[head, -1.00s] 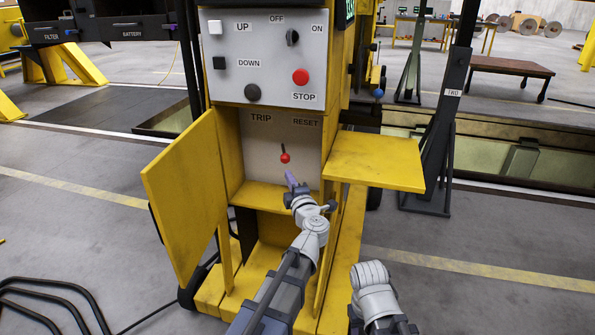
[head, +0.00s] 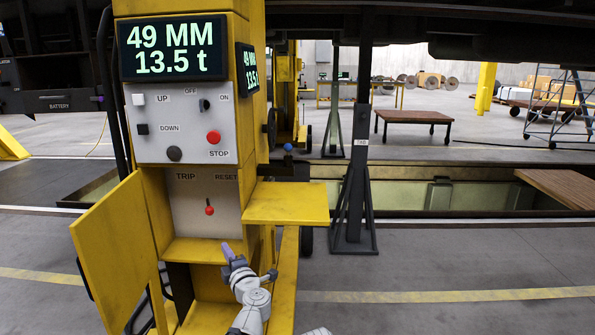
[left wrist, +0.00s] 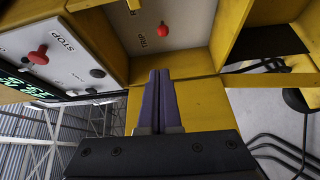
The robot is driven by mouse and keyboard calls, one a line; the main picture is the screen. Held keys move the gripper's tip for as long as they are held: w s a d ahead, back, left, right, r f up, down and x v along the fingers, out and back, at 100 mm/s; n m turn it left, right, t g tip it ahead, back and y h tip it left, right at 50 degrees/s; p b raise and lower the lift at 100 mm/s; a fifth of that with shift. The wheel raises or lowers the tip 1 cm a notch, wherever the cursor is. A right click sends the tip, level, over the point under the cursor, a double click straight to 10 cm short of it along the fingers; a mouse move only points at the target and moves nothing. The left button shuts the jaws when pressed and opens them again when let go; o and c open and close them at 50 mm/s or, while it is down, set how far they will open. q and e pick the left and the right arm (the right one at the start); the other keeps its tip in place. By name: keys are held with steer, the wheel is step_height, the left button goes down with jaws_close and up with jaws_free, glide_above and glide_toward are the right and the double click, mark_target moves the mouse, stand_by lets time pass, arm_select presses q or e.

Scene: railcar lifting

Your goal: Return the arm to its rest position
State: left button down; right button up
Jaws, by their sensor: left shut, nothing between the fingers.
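My left gripper (head: 227,248) is shut and empty, its purple fingers pressed together. It is in front of and below the red-knobbed trip/reset lever (head: 209,210), clear of it, near the open yellow compartment of the cabinet. In the left wrist view the closed fingers (left wrist: 160,95) point toward the compartment, and the red knob (left wrist: 162,29) shows beyond them, apart from the tips. My right gripper is not in view.
The yellow door (head: 115,250) stands open at left, and a yellow shelf (head: 287,203) sticks out at right. Above are the button panel (head: 190,127) and a display (head: 172,50) reading 49 MM, 13.5 t. A dark stand (head: 354,200) is further right. Floor at front right is clear.

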arm_select(q)
steer(key=w+d+m+t+h, duration=0.1)
steer(key=d+m+t+h, duration=0.2)
steer(key=d+m+h, duration=0.6)
steer(key=s+d+f+m+g+h, duration=0.35)
steer(key=d+f+m+h, duration=0.2)
steer(key=m, duration=0.35)
steer(key=s+a+f+m+g+y, duration=0.15)
steer(key=s+f+m+g, duration=0.25)
steer(key=s+f+g, duration=0.55)
steer(key=s+a+f+m+g+y, duration=0.1)
steer(key=s+a+f+g+y, duration=0.15)
steer(key=s+a+f, duration=0.35)
steer(key=s+a+f+g+y, duration=0.2)
steer(key=s+a+g, duration=0.15)
steer(key=s, duration=0.35)
steer(key=s+d+m, duration=0.4)
steer(key=s+d, duration=0.1)
steer(key=d, duration=0.5)
step_height(320, 180, up, 31)
steer(key=p, duration=3)
steer(key=shift+s+d+f+y, duration=0.15)
steer(key=shift+s+d+y, duration=0.1)
steer(key=shift+y, duration=0.1)
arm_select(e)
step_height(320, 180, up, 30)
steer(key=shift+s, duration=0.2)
